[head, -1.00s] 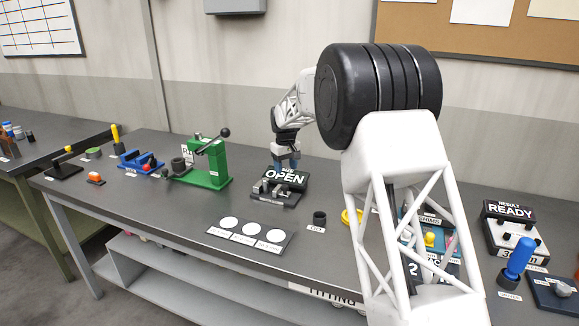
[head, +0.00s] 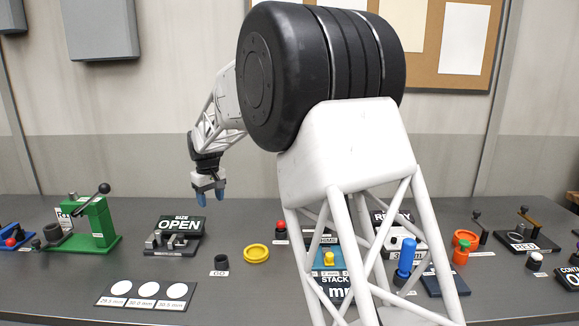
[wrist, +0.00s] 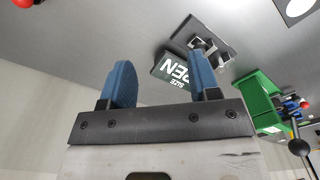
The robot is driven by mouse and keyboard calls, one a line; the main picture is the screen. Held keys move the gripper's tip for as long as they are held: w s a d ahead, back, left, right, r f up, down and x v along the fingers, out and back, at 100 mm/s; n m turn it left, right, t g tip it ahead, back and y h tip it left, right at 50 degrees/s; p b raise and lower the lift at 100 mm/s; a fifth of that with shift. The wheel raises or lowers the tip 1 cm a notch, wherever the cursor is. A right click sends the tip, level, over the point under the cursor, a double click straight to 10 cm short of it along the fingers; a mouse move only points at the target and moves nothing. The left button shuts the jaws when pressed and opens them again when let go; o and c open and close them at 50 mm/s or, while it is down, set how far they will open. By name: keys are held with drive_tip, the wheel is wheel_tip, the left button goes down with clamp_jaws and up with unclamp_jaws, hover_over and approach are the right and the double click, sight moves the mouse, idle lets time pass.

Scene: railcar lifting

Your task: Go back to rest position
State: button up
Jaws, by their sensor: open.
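My gripper (head: 209,198) is in the air above the back of the bench, just right of the black device with the SIZE OPEN sign (head: 178,225). Its two blue fingertips are apart with nothing between them. In the wrist view my gripper (wrist: 162,85) is open and empty, and the sign device (wrist: 205,52) lies beyond the right finger. My white arm hides part of the bench right of centre.
The air around my gripper is clear.

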drive_tip(key=s+d+r+m+t, duration=0.15)
drive_tip(key=s+d+r, duration=0.35)
drive_tip(key=s+d, duration=0.75)
drive_tip(key=s+d+r+m, duration=0.3)
drive_tip(key=s+d+r, duration=0.2)
drive_tip(key=s+d, duration=0.8)
drive_tip(key=s+d+f+m, duration=0.1)
drive_tip(key=s+d+f, duration=0.1)
drive_tip(key=s+d, duration=0.4)
drive_tip(key=s+d+f+m, duration=0.2)
drive_tip(key=s+d, duration=0.4)
drive_tip(key=s, duration=0.6)
drive_tip(key=s+d+f+m, duration=0.1)
drive_tip(key=s+d+f, duration=0.3)
drive_tip(key=s, duration=0.5)
drive_tip(key=shift+s+d+m+t, duration=0.2)
drive_tip(key=shift+d+m+t, duration=0.15)
drive_tip(key=shift+d, duration=0.8)
